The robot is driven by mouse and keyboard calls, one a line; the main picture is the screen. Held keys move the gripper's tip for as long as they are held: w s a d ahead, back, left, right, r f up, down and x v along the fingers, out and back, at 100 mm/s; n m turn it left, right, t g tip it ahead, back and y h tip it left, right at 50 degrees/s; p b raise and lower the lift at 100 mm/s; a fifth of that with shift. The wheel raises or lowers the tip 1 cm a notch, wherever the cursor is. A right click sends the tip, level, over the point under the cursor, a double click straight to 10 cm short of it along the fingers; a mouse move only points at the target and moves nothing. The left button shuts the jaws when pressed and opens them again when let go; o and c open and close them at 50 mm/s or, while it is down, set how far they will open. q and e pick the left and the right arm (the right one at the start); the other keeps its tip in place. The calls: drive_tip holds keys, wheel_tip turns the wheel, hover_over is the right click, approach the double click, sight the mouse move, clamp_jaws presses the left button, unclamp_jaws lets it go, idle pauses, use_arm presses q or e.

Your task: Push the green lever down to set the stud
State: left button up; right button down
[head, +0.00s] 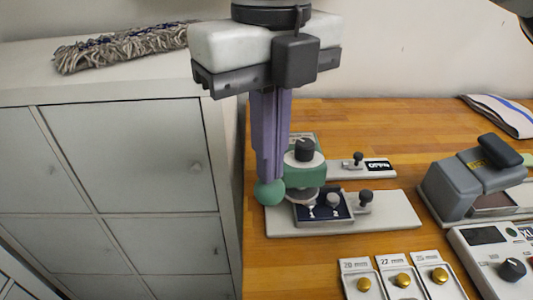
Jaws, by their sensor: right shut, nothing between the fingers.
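The green lever shows as a round green knob (270,192) at the left side of the stud press (312,172). The press has a green body with a white collar and black top knob, and stands on a pale grey base plate (390,212). My right gripper (269,178) points down with its purple fingers shut and empty. Its fingertips are right at the top of the green knob; I cannot tell whether they touch. The fingers hide the lever's arm and part of the press. A dark blue piece (341,212) lies under the press head. My left gripper is not in view.
Trays with brass studs (402,280) stand at the front. A grey device (455,190) and a control box (490,262) are at the right. A folded striped cloth (500,115) lies behind. A white cabinet (130,150) with a grey mop head (120,50) is left.

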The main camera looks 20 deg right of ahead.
sight(270, 205)
drive_tip(key=shift+f, duration=0.2)
drive_tip(key=shift+s+a+f+b, duration=0.1)
drive_tip(key=shift+s+f+b, duration=0.1)
drive_tip(key=shift+f+b, duration=0.4)
drive_tip(key=shift+s+f+b, duration=0.2)
drive_tip(key=shift+f+b, duration=0.3)
drive_tip(key=shift+b, duration=0.1)
drive_tip(key=shift+f, duration=0.2)
drive_tip(key=shift+s+f+b, duration=0.15)
drive_tip(key=shift+f+b, duration=0.7)
drive_tip(key=shift+b, duration=0.15)
